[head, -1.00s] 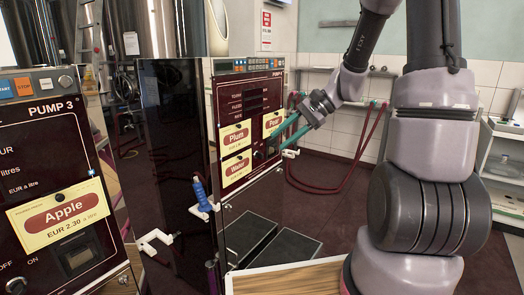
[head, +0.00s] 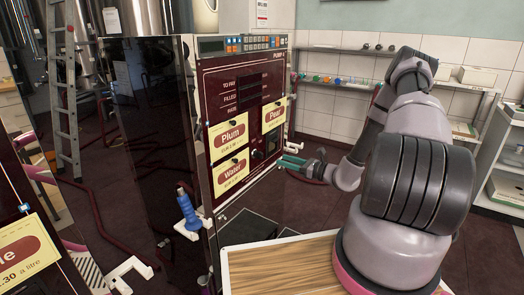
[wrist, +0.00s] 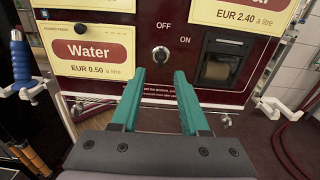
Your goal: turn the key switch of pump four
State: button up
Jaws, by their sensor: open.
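The maroon front of the pump (head: 215,95) stands left of my arm in the head view; its number is hard to read there. Its key switch (wrist: 160,55) is a round metal lock under the OFF and ON labels in the wrist view. In the head view the key switch (head: 257,155) is small, right of the Water label. My gripper (wrist: 160,75) is open and empty, with two green fingers pointing at the panel. In the wrist view the switch shows just beyond and between the fingertips. In the head view my gripper (head: 290,162) is at the panel's lower right.
A Water label (wrist: 90,50) is left of the switch and a receipt slot (wrist: 217,65) is right of it. A white holder with a blue nozzle (head: 187,208) is on the pump's side. A wooden-topped surface (head: 280,270) lies below my arm.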

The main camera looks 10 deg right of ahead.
aim_at(262, 153)
jog(key=x, duration=1.1)
jog(key=shift+d+f, duration=0.15)
jog(key=shift+f, duration=0.05)
grip_shut()
